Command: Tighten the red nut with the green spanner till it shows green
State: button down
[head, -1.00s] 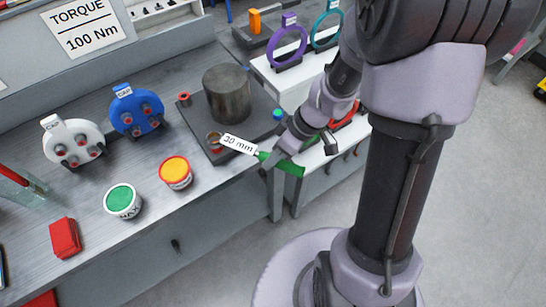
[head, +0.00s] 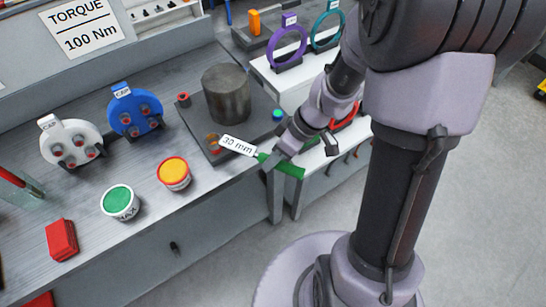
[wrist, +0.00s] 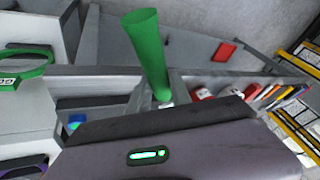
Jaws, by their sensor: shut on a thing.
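The green spanner (head: 286,167) has a white "30 mm" label and slants from my gripper towards the near corner of a dark base plate (head: 205,155). My gripper (head: 275,158) is shut on its handle. In the wrist view the green handle (wrist: 148,50) rises from behind my gripper body. At the spanner's far end sits a small orange-brown nut (head: 213,142); I cannot tell whether the jaw is fully around it. A red nut (head: 183,99) stands at the plate's left corner. A nut with green and blue colouring (head: 277,115) is at its right.
A dark cylinder (head: 227,93) stands on the plate. On the bench are a green-topped tub (head: 119,202), a yellow-topped tub (head: 174,173), a red box (head: 61,240), and white (head: 70,142) and blue (head: 134,110) discs. A purple ring (head: 288,46) stands behind my arm.

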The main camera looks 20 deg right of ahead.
jog(key=shift+f+b, duration=1.3)
jog(key=shift+b, duration=0.15)
dwell(0.4)
jog(key=shift+s+a+b, duration=0.2)
jog(key=shift+a+b, duration=0.05)
jog(key=shift+b, duration=0.3)
jog(key=shift+r, duration=0.1)
jog(key=shift+w+d, duration=0.4)
jog(key=shift+s, duration=0.1)
jog(key=shift+r+p, duration=1.6)
jog(key=shift+r, duration=0.85)
